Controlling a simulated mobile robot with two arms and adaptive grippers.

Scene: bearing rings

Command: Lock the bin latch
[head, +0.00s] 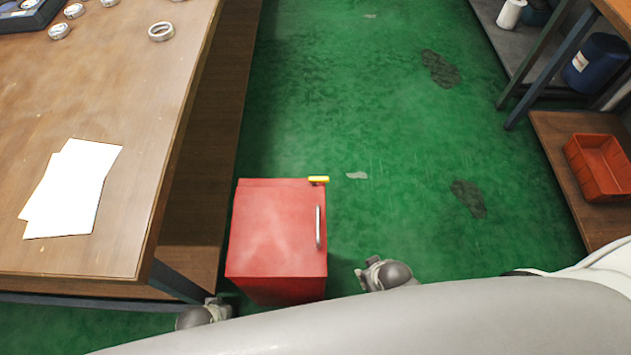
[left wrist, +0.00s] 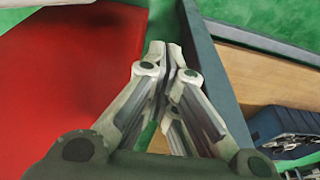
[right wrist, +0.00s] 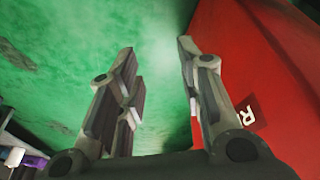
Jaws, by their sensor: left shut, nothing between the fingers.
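The red bin (head: 270,232) stands on the green floor beside the table, with a silver handle (head: 318,227) on its lid. The yellow latch (head: 318,179) sticks out at the bin's far right corner. My right gripper (head: 364,272) is open and empty, to the right of the bin and apart from it. In the right wrist view, the bin's red side (right wrist: 225,60) with an R label (right wrist: 248,113) is beside the fingers. My left gripper (head: 217,306) is shut and empty near the bin's near left corner. The latch does not show in either wrist view.
A wooden table (head: 110,105) with white papers (head: 75,190) and several rings stands close on the left. A shelf with a red crate (head: 600,167) and a blue drum (head: 597,62) is at right. The green floor (head: 400,130) between is open.

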